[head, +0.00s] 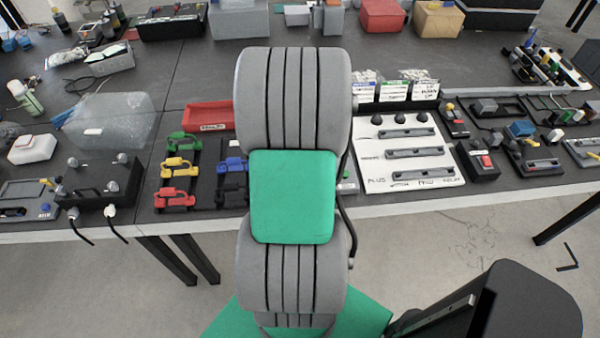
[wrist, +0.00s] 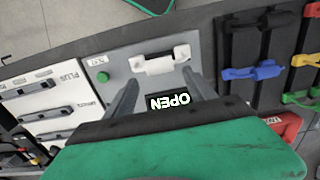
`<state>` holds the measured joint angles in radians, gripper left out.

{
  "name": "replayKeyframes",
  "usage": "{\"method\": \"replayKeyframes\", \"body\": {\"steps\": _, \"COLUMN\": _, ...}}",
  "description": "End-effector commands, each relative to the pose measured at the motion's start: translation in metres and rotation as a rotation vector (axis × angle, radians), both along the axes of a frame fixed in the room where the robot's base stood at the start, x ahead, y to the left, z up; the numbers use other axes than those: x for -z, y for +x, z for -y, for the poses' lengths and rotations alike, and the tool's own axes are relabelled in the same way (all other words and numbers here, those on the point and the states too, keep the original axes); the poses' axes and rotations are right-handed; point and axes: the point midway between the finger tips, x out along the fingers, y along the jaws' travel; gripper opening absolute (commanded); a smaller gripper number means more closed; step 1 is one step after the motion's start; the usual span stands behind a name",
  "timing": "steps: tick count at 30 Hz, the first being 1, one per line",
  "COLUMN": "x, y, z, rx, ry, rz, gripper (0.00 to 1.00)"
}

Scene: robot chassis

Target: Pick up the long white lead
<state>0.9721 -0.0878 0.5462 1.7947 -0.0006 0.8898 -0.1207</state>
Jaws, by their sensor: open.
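A white handle-shaped piece (wrist: 160,63), which looks like the white lead, lies on a grey panel (wrist: 112,88) in the wrist view. It is just beyond my fingertips, and I cannot see how long it is. My gripper (wrist: 159,78) is open, with its two fingers apart over the panel and nothing visible held between them. In the head view my arm hides the gripper, the white piece and most of the panel.
A white board with grey bars (head: 409,155) stands right of my arm. Blue (head: 232,166), green (head: 184,143) and red (head: 175,197) handle-shaped pieces sit on black racks to the left, near a red tray (head: 208,116). The black table is crowded.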

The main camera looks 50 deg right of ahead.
Motion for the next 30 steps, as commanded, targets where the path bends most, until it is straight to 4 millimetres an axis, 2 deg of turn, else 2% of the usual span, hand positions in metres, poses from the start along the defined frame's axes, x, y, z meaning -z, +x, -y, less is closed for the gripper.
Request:
{"method": "replayKeyframes", "body": {"steps": 4, "x": 0.024, "y": -0.003, "z": -0.009, "rx": -0.001, "ry": 0.005, "rz": -0.003, "gripper": 0.64}}
{"method": "replayKeyframes", "body": {"steps": 7, "x": 0.039, "y": -0.002, "z": -0.007, "rx": -0.001, "ry": 0.002, "rz": -0.002, "gripper": 0.64}}
{"method": "replayKeyframes", "body": {"steps": 14, "x": 0.044, "y": -0.002, "z": -0.007, "rx": -0.001, "ry": -0.002, "rz": 0.001, "gripper": 0.64}}
{"method": "replayKeyframes", "body": {"steps": 30, "x": 0.044, "y": -0.002, "z": -0.007, "rx": -0.001, "ry": -0.002, "rz": 0.001, "gripper": 0.21}}
